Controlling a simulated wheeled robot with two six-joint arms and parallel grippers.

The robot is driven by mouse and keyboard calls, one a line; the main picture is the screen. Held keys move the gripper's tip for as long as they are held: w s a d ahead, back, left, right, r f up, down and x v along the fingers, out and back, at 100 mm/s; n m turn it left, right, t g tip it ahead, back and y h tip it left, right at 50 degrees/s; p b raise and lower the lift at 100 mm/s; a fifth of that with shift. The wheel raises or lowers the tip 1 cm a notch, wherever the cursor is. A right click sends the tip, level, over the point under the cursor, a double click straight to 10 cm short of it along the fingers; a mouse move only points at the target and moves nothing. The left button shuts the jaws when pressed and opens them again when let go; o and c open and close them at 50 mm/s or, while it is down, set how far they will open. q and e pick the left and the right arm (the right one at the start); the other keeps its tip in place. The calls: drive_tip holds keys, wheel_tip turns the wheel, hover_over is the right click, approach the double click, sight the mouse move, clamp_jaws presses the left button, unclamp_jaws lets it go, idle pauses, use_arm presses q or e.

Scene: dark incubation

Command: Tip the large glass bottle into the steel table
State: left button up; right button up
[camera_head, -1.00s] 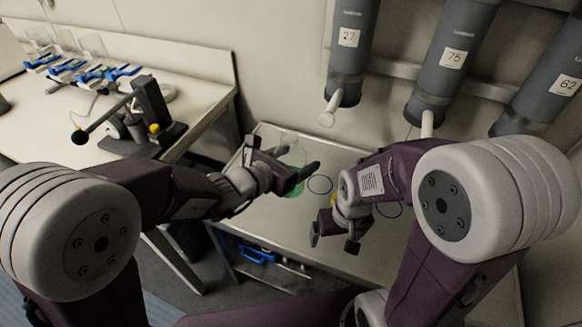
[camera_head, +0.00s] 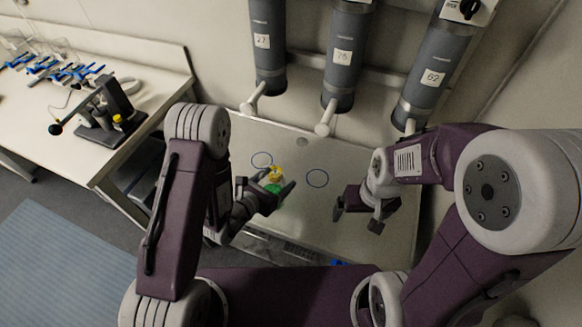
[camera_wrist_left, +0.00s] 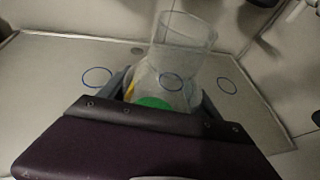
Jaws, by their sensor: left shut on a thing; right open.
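The large glass bottle (camera_wrist_left: 178,60) is clear, with green at its lower part, and is between the fingers of my left gripper in the left wrist view. In the head view its green part (camera_head: 273,188) shows at my left gripper (camera_head: 268,196), which is shut on it. Its glass outline is hard to see there, so I cannot tell its tilt. The steel table (camera_head: 300,222) lies below and behind, with a small round drain-like spot near its back. My right gripper (camera_head: 357,217) is open and empty over the table, to the right of the bottle.
A bench (camera_head: 70,165) with a black stand (camera_head: 105,118) is at left. The table between the grippers is clear.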

use_arm(q)
drive_tip(key=shift+w+d+b, duration=0.1)
drive_tip(key=shift+b, duration=0.35)
drive_tip(key=shift+w+f+n+b, duration=0.2)
drive_tip(key=shift+f+n+b, duration=0.1)
drive_tip(key=shift+b, duration=0.05)
drive_tip(key=shift+w+a+f+g+h+b, duration=0.2)
drive_tip(key=shift+a+f+g+h+b, duration=0.1)
drive_tip(key=shift+b, duration=0.6)
drive_tip(key=shift+w+f+n+b, duration=0.15)
drive_tip(key=shift+n+b, duration=0.25)
drive_tip(key=shift+b, duration=0.8)
drive_tip(key=shift+a+f+b, duration=0.15)
drive_tip(key=shift+b, duration=0.6)
drive_tip(key=f+n+g+p, duration=0.1)
drive_tip(key=w+a+f+n+g+h+p, duration=0.1)
drive_tip(key=p, duration=0.1)
drive_tip(key=shift+w+a, duration=0.15)
drive_tip(key=shift+w, duration=0.15)
